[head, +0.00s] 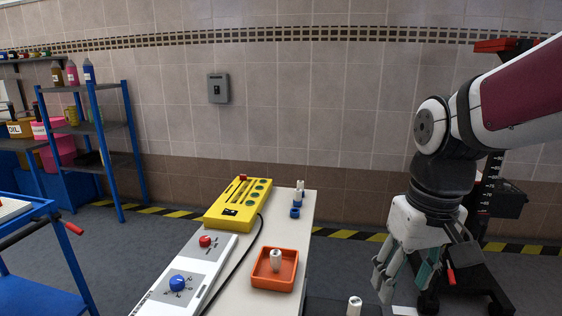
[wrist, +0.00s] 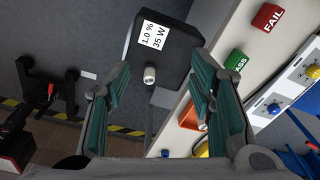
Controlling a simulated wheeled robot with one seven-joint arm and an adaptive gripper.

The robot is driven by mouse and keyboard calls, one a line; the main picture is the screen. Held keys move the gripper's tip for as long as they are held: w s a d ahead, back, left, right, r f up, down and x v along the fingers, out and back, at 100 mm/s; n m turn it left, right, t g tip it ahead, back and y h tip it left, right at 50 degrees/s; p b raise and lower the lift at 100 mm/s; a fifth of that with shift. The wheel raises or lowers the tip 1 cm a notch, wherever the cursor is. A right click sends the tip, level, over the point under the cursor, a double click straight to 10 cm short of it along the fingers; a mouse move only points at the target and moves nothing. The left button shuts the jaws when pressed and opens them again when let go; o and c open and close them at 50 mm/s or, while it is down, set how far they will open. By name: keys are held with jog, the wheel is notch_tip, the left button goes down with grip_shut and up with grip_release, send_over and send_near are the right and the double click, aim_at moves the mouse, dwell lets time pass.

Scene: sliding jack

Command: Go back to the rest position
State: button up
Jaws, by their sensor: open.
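My gripper (head: 405,280) hangs pointing down at the right of the table in the head view. In the wrist view its two green-padded fingers (wrist: 160,85) are spread apart with nothing held between them. Past the fingertips, a white cylinder (wrist: 150,74) stands on a black box (wrist: 170,40) with a label reading "1.0 % 35 W". The cylinder also shows at the bottom of the head view (head: 354,305), left of and apart from the gripper.
The table (head: 270,215) carries a yellow case (head: 237,205), an orange tray (head: 263,272) with a white cylinder, and a control panel (head: 190,275). Red FAIL (wrist: 267,17) and green PASS (wrist: 236,60) blocks are on it. A black stand (head: 487,190) is behind my arm.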

jog(key=s+m, duration=0.2)
jog(key=s, duration=1.5)
notch_tip(320, 180, up, 14)
jog(key=t+p, duration=0.3)
jog(key=p, duration=0.9)
jog(key=shift+s+d+r, duration=0.15)
jog(key=shift+s+d, duration=0.05)
